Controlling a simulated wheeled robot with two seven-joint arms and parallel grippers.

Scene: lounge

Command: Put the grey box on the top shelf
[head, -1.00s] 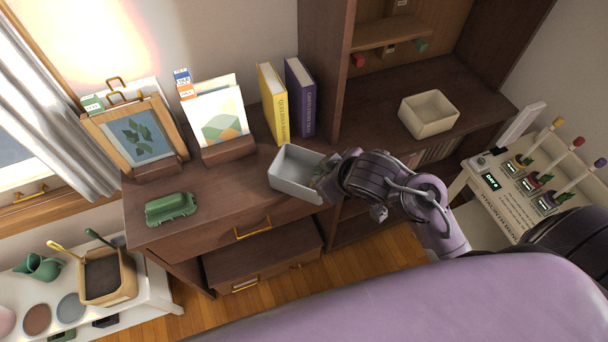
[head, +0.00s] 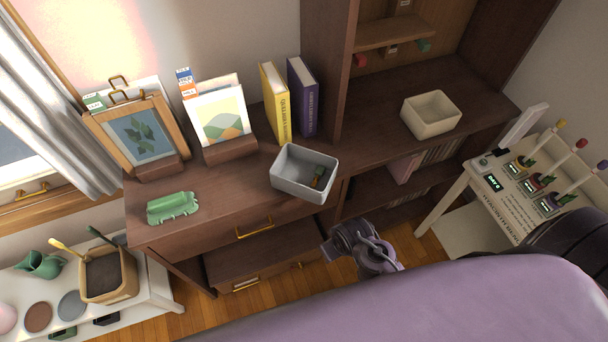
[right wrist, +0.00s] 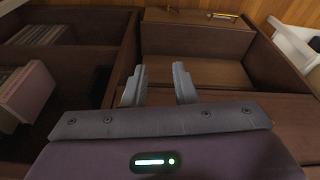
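The grey box (head: 304,174) sits on the dark wooden cabinet top, near its front edge, with a small dark green and brown item (head: 318,176) inside. A cabinet with shelves (head: 392,33) stands at the back right; its upper part runs out of the head view. My right gripper (right wrist: 159,84) is open and empty in the right wrist view, its two fingers apart. In the head view the right arm's end is low, in front of the cabinet and apart from the box. My left gripper is not in view.
A cream box (head: 431,114) stands on the cabinet top to the right. Yellow (head: 275,103) and purple (head: 302,97) books stand behind the grey box. A green object (head: 172,207) lies to the left. A white table (head: 503,190) stands at right.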

